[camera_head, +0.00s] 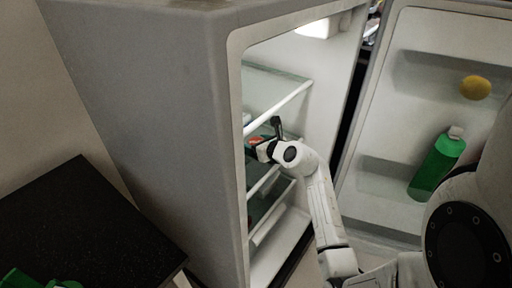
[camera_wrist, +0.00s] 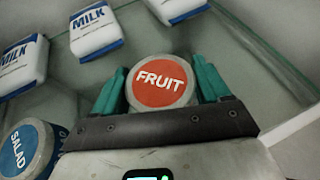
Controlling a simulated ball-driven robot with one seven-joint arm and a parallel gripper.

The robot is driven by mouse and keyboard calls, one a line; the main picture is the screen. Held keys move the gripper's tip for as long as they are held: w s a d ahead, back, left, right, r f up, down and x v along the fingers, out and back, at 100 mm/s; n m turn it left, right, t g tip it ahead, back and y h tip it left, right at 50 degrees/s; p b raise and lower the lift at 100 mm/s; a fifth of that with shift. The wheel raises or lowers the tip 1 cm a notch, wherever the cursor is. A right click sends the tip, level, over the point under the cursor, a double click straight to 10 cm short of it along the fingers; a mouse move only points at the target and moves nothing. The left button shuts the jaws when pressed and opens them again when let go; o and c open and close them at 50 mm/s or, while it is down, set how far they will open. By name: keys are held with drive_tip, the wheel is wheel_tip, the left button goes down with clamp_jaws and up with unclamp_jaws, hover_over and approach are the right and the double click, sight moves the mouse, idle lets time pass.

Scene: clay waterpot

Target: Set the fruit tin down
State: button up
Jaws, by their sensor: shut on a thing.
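The fruit tin (camera_wrist: 160,82) has an orange-red lid marked FRUIT and a grey rim. In the wrist view it sits between the two teal fingers of my gripper (camera_wrist: 162,85), which is shut on it. In the head view my gripper (camera_head: 268,146) reaches inside the open fridge, and a bit of the orange lid (camera_head: 254,141) shows beside it. A glass shelf (camera_wrist: 245,65) lies beneath the tin in the wrist view. I cannot tell whether the tin touches the shelf.
A blue salad tin (camera_wrist: 25,150) stands close at left. Milk cartons (camera_wrist: 95,32) (camera_wrist: 22,65) lie behind and left, another at the top edge. Clear glass is to the right. The fridge door (camera_head: 405,100) holds a green bottle (camera_head: 437,165) and a yellow fruit (camera_head: 475,87).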

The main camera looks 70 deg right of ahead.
drive_tip(key=shift+f, duration=0.25)
drive_tip(key=o, duration=1.3)
drive_tip(key=shift+s+a+r, duration=0.15)
drive_tip(key=shift+s+r, duration=0.1)
drive_tip(key=p+v, duration=0.2)
drive_tip(key=v, duration=0.9)
drive_tip(key=shift+s, duration=0.15)
